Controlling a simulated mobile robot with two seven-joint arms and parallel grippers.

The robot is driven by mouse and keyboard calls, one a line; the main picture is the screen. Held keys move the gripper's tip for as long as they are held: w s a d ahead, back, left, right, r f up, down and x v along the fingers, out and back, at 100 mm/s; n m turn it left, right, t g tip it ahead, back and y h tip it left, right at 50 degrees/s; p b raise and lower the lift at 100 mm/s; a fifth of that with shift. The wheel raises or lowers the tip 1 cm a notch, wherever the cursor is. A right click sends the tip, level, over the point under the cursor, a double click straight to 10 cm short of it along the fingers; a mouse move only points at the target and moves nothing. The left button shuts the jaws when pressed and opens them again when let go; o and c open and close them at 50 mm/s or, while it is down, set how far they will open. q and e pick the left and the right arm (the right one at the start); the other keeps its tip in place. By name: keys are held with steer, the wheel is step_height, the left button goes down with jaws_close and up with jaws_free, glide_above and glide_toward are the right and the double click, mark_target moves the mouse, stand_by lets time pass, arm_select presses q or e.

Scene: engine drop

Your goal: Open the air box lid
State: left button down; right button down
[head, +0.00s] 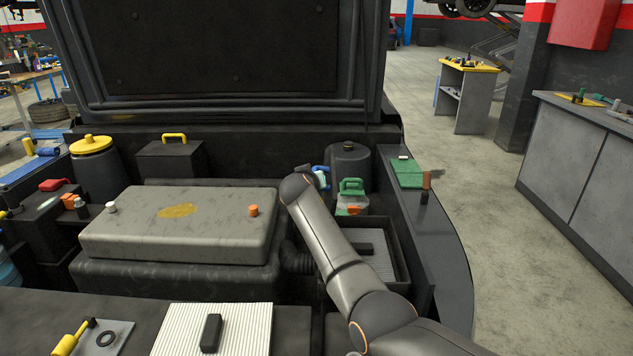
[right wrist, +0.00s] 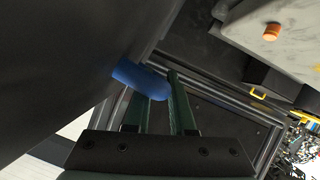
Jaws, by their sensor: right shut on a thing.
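The air box (head: 404,272) is a dark open-topped box at the right of the engine bay in the head view. A pale pleated filter (head: 381,266) with a black grip lies inside it, and no lid covers it. My right gripper (right wrist: 154,86) has its green fingers closed on a blue handle (right wrist: 135,74) in the right wrist view. The handle adjoins a large dark panel (right wrist: 60,60), which may be the lid; its full outline is not visible. My left gripper is not in view.
The grey engine cover (head: 180,235) lies left of my arm. A green-capped bottle (head: 351,197) and a dark tank (head: 349,160) stand behind the air box. A loose pleated filter (head: 225,320) lies at the front. The raised hood (head: 210,50) closes off the back.

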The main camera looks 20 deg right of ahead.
steer(key=shift+a+f, duration=0.1)
steer(key=shift+f, duration=0.1)
steer(key=c, duration=1.1)
jaws_free()
steer(key=shift+o, duration=0.2)
steer(key=shift+a+r, duration=0.1)
steer(key=shift+r, duration=0.05)
steer(key=shift+s+a+r, duration=0.2)
steer(key=shift+s+a, duration=0.1)
steer(key=shift+s, duration=0.15)
steer(key=v, duration=1.1)
steer(key=shift+s, duration=0.1)
